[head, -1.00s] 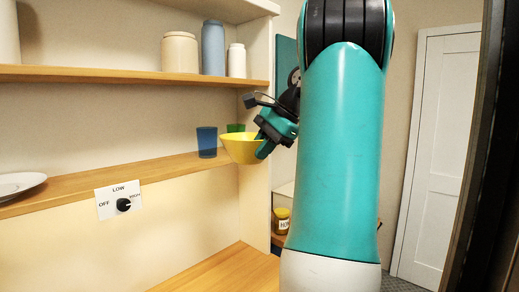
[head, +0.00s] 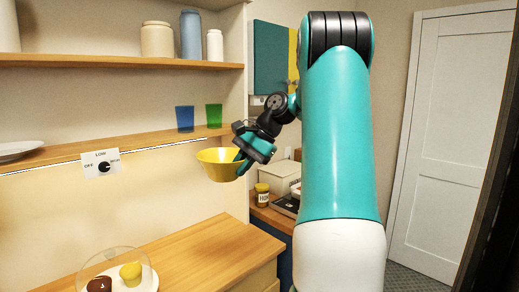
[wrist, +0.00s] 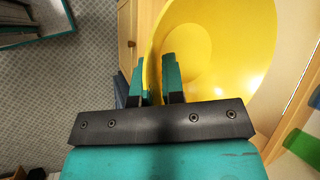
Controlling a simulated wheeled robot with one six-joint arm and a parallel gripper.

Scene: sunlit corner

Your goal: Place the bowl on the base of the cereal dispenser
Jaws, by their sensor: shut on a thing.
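The yellow bowl (head: 217,164) is held in the air in front of the shelf wall, above the wooden counter. My gripper (head: 242,165) is shut on the bowl's right rim. In the wrist view the two fingers of my gripper (wrist: 156,85) pinch the near edge of the bowl (wrist: 235,45), whose open inside faces the camera and looks empty. I see no cereal dispenser in these frames.
A blue cup (head: 185,118) and a green cup (head: 214,116) stand on the lower shelf behind the bowl. A glass-domed plate (head: 118,275) with muffins sits at the counter's front left. The counter (head: 200,250) right of it is clear. A honey jar (head: 262,195) stands further right.

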